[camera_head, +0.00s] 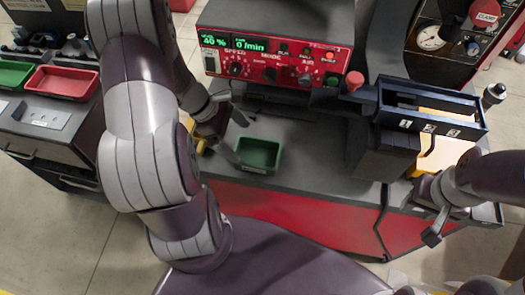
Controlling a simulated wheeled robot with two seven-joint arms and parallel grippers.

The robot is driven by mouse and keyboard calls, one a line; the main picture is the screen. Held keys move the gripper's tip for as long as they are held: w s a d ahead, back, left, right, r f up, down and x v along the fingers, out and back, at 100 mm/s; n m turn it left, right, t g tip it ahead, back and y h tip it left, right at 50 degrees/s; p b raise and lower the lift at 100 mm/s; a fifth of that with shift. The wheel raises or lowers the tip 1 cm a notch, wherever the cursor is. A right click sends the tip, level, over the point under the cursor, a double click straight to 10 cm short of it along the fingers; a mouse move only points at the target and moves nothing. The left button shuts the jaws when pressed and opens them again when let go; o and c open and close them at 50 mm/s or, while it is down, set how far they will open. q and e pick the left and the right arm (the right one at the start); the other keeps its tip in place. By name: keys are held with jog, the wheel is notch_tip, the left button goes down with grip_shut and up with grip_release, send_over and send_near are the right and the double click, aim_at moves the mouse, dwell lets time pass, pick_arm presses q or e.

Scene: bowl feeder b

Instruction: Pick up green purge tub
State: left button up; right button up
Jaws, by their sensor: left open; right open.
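A small green tub (258,155) sits upright on the grey bench top, below the red control panel. It looks empty. My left gripper (229,124) is just to the left of the tub, with its fingers apart and nothing visible between them. I cannot tell whether a finger touches the tub's left edge. My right gripper (432,222) is at the right, at the bench's front corner, away from the tub; its fingers are partly hidden by its own body. A second green tray (12,74) lies on the side bench at the far left.
A red control panel (275,62) with lit displays stands behind the tub. A black numbered rack (430,115) and a yellow part (440,150) stand to the right. A red tray (63,82) lies on the left side bench. Bare bench top lies right of the tub.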

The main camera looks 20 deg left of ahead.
aim_at(264, 161)
pick_arm(q)
jog(key=x, duration=0.9)
jog(key=shift+w+r+b, duration=0.1)
jog(key=shift+w+b, duration=0.05)
jog(key=shift+b, duration=0.25)
jog(key=shift+w+d+f, duration=0.2)
jog(key=shift+f, duration=0.1)
jog(key=c, duration=0.8)
